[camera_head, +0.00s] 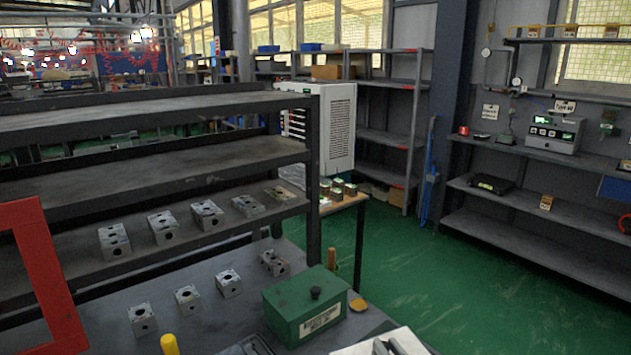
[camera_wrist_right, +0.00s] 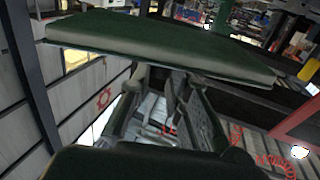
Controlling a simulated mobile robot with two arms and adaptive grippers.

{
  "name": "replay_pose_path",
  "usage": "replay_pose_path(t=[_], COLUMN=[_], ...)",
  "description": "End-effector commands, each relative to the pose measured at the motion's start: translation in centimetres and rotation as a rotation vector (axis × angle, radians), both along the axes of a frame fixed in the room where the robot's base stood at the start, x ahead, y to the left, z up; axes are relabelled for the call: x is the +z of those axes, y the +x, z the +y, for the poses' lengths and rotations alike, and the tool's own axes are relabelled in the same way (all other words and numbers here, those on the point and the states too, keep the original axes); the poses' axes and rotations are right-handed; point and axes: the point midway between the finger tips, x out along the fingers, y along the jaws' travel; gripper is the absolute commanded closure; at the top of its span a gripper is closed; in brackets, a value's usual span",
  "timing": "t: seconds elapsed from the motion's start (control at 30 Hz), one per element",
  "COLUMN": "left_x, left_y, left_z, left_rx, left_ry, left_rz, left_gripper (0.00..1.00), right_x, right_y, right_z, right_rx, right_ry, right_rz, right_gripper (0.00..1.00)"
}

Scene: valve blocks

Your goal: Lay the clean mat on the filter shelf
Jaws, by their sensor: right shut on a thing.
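My right gripper (camera_wrist_right: 172,92) is shut on a flat, dark green slab with a pale edge, most likely the clean mat (camera_wrist_right: 160,45). The slab lies across the upper part of the right wrist view, slightly tilted. A dark metal rack (camera_head: 150,175) with several shelves stands at the left. I cannot tell which shelf is the filter shelf. My left gripper is not in view.
A dark bench (camera_head: 210,330) in front holds a green box (camera_head: 305,305) with a black knob and several metal valve blocks (camera_head: 229,284). More blocks stand on the rack's lower shelf. Wall shelves (camera_head: 540,225) stand at the right. The green floor (camera_head: 385,265) between is clear.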

Motion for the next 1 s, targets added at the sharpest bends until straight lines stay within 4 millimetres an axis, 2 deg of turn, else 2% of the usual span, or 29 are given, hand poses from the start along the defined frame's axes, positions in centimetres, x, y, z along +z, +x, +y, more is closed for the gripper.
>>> replay_pose_path(t=[0.03,0.2,0.37,0.67,0.77,1.0], left_x=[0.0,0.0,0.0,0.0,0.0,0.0], left_y=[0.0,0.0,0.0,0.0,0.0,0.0], left_z=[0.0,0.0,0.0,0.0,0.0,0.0], left_rx=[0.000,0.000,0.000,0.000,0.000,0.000], left_ry=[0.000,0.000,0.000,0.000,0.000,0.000], left_rz=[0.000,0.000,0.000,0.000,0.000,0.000], left_gripper=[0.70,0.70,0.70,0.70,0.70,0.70], right_x=[-0.4,-1.2,-1.5,0.1,-0.6,-3.6], right_y=[-0.9,-3.0,-4.2,-8.3,-9.0,-11.4], right_z=[-0.7,-3.8,-5.6,-6.0,-6.1,-6.1], right_rx=[-0.066,-0.257,-0.348,-0.370,-0.374,-0.374], right_ry=[0.011,0.004,-0.003,-0.003,0.004,0.004], right_rz=[0.008,0.006,0.001,-0.002,-0.002,-0.003], right_gripper=[1.00,1.00,1.00,1.00,1.00,1.00])
